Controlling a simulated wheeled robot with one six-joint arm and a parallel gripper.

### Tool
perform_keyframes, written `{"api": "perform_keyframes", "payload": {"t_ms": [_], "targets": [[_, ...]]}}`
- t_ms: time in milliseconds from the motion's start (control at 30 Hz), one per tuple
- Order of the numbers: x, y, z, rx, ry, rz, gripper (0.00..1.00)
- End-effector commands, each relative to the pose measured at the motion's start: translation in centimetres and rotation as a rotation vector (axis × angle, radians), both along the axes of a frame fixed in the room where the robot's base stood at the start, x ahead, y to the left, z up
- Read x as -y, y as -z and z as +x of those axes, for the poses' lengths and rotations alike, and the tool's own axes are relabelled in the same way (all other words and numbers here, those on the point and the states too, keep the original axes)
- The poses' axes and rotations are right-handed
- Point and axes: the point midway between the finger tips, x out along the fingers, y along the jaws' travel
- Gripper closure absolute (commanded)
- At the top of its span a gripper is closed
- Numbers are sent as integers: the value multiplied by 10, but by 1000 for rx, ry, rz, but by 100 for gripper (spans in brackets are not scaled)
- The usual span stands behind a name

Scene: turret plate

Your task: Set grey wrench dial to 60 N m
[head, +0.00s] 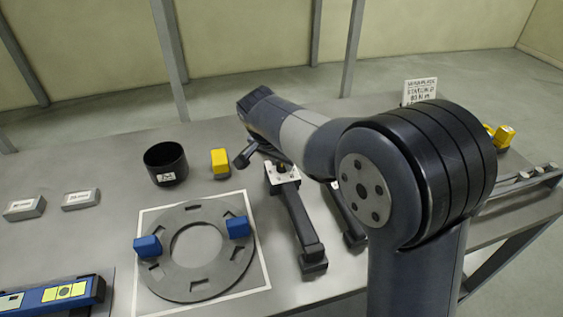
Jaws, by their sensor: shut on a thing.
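A dark grey wrench (300,222) lies on the bench with its handle toward me. At its far end is a white dial plate (285,179) with a small dark and yellow knob on it. My gripper (281,162) is at this knob, below my wrist, and is shut on it; my arm hides much of the fingers. The dial's marks are too small to read. A second dark wrench (353,235) lies just to the right, partly hidden by my arm. A white sign (420,91) with black print stands at the back; its print is not clearly readable.
Left of the wrench, a grey slotted ring (185,284) with blue blocks (148,246) lies on a white-edged square. Yellow pieces (503,136) are at right.

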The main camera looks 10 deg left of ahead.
Motion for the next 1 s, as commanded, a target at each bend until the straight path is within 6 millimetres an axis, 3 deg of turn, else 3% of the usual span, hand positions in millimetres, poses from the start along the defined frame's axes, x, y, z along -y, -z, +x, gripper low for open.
{"api": "perform_keyframes", "payload": {"t_ms": [367, 900, 933, 1000], "targets": [[-2, 0, 1, 1, 161, 3, 96], [-2, -1, 1, 1, 186, 3, 96], [-2, -1, 1, 1, 186, 3, 73], [-2, -1, 1, 1, 186, 3, 67]]}}
